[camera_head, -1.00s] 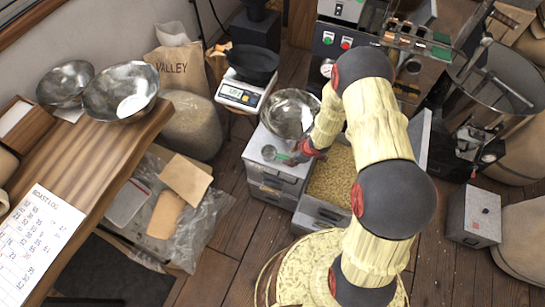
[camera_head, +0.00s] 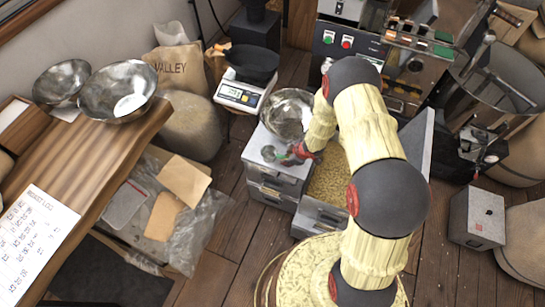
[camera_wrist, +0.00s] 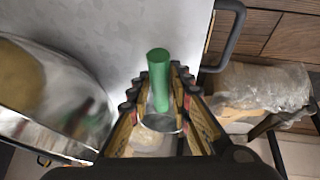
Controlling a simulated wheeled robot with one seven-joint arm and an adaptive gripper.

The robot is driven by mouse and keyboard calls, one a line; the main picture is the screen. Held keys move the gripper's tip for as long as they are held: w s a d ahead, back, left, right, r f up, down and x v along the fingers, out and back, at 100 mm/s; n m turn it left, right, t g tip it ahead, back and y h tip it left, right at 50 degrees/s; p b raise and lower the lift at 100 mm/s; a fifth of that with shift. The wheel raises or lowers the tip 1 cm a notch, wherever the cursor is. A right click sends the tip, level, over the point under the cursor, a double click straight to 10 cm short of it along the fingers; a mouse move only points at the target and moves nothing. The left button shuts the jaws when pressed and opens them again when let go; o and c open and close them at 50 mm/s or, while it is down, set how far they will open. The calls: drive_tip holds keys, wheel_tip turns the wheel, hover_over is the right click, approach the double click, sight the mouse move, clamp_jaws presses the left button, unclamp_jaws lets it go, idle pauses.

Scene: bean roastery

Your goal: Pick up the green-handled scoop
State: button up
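The green-handled scoop (camera_head: 269,152) lies on the grey metal top of a drawer cabinet (camera_head: 262,171), its round metal bowl to the left of my gripper (camera_head: 289,157). In the wrist view the green handle (camera_wrist: 159,78) lies between the two fingers of my gripper (camera_wrist: 160,84), with a narrow gap visible beside it. The fingers are open around the handle; I cannot tell whether either one touches it. The scoop's bowl (camera_wrist: 160,123) shows nearer the palm, partly hidden by the fingers. In the head view my gripper covers part of the handle.
A shiny metal bowl (camera_head: 288,114) stands on the cabinet behind the scoop and fills the wrist view's left side (camera_wrist: 50,100). A bin of beans (camera_head: 328,181) is right of the cabinet. A scale (camera_head: 239,96) stands behind. A cabinet handle (camera_wrist: 232,38) juts out beside the top.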

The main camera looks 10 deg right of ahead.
clamp_jaws()
drive_tip(key=shift+r, duration=0.1)
idle(0.3)
